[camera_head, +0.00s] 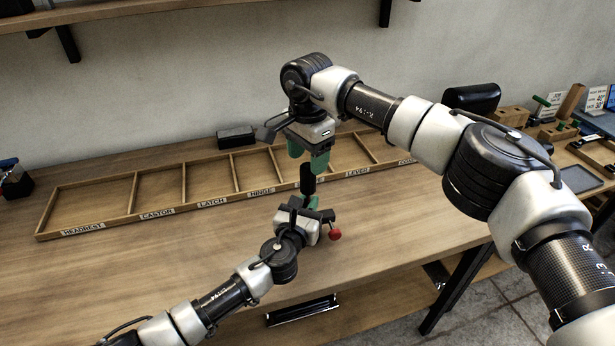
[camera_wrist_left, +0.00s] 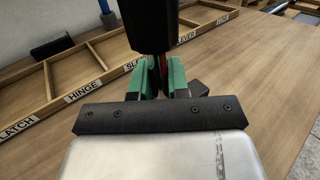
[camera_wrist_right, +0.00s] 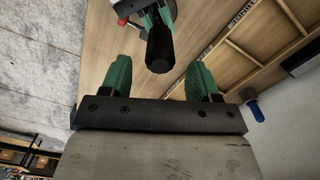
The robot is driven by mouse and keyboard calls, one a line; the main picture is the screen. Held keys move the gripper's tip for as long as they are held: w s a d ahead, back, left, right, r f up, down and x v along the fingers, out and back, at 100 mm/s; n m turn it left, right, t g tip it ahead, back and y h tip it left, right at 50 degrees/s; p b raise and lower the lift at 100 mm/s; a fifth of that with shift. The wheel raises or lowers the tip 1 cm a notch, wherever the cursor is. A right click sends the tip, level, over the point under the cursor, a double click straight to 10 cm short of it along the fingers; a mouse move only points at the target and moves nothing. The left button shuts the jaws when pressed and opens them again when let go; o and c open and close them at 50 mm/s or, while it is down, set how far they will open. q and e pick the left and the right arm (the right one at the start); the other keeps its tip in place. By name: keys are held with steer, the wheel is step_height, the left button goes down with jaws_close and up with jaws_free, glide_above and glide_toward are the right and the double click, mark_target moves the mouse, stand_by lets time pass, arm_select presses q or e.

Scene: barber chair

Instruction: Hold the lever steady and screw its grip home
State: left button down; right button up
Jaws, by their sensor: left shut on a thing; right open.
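The lever's black grip (camera_head: 307,179) stands roughly upright between my two grippers; it also shows at the top of the left wrist view (camera_wrist_left: 160,22). My left gripper (camera_head: 308,203) is shut on the lever below the grip; its green fingers (camera_wrist_left: 163,75) close on a thin part, mostly hidden. A red ball (camera_head: 335,234) shows beside the left gripper, and a red part also shows in the right wrist view (camera_wrist_right: 122,19). My right gripper (camera_head: 308,160) is open just above the grip. In the right wrist view, the grip's end (camera_wrist_right: 159,50) lies between and beyond the fingertips, apart from both.
A long wooden tray (camera_head: 150,211) with labelled compartments lies behind the grippers; those in plain view look empty. A dark box (camera_head: 236,137) stands behind it. Blocks and small cards (camera_head: 549,105) crowd the right. The bench front (camera_head: 400,240) is clear.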

mark_target(308, 177)
step_height(308, 177, down, 6)
steer(key=shift+r, duration=0.1)
steer(key=shift+c, duration=0.3)
steer(key=c, duration=0.9)
steer(key=shift+o, duration=0.2)
